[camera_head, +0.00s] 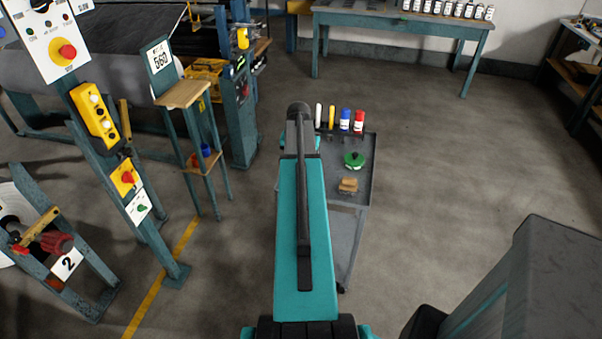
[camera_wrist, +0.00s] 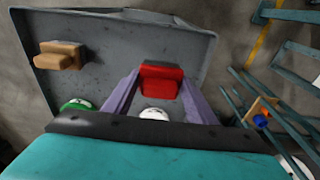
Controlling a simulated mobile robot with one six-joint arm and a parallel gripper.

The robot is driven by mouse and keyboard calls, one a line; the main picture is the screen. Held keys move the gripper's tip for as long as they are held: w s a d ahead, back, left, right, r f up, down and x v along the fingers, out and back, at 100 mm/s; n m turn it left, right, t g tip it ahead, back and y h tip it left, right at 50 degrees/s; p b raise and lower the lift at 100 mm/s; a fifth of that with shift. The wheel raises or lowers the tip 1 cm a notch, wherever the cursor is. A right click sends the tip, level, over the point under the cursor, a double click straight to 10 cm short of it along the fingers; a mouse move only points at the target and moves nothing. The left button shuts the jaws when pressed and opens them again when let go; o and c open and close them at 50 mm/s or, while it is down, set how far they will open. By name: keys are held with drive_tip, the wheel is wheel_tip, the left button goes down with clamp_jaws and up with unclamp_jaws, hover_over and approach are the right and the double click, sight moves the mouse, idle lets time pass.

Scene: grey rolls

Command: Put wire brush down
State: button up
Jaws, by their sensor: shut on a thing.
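The wire brush seems to be the red, stepped block (camera_wrist: 162,82) between my fingertips in the wrist view. My gripper (camera_wrist: 160,88) has two purple fingers, one on each side of it, and is shut on it. It is over the grey cart tray (camera_wrist: 120,30); I cannot tell if the brush touches the tray. In the head view my teal arm covers the gripper and the brush. A similar tan block (camera_head: 348,185) lies on the tray, and it also shows in the wrist view (camera_wrist: 60,55).
A green round thing (camera_head: 354,160) sits on the tray beside the tan block. White, yellow, blue and red containers (camera_head: 345,120) stand along its far edge. A small wooden-topped stand (camera_head: 184,93) is to the left. A workbench (camera_head: 400,20) is at the back.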

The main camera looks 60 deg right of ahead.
idle(0.3)
drive_tip(key=shift+f+p, duration=0.7)
drive_tip(key=shift+f, duration=1.05)
drive_tip(key=shift+f, duration=0.15)
drive_tip(key=o, duration=1.2)
drive_tip(key=shift+r, duration=0.25)
drive_tip(key=shift+s+a+r+b, duration=0.1)
drive_tip(key=shift+a+r+b, duration=0.25)
drive_tip(key=shift+r, duration=1.6)
drive_tip(key=shift+s+a+r+b, duration=0.1)
drive_tip(key=shift+r+b, duration=0.3)
drive_tip(key=shift+r, duration=1.6)
drive_tip(key=shift+a+r+b, duration=0.25)
drive_tip(key=shift+r+b, duration=0.15)
drive_tip(key=shift+r, duration=1.55)
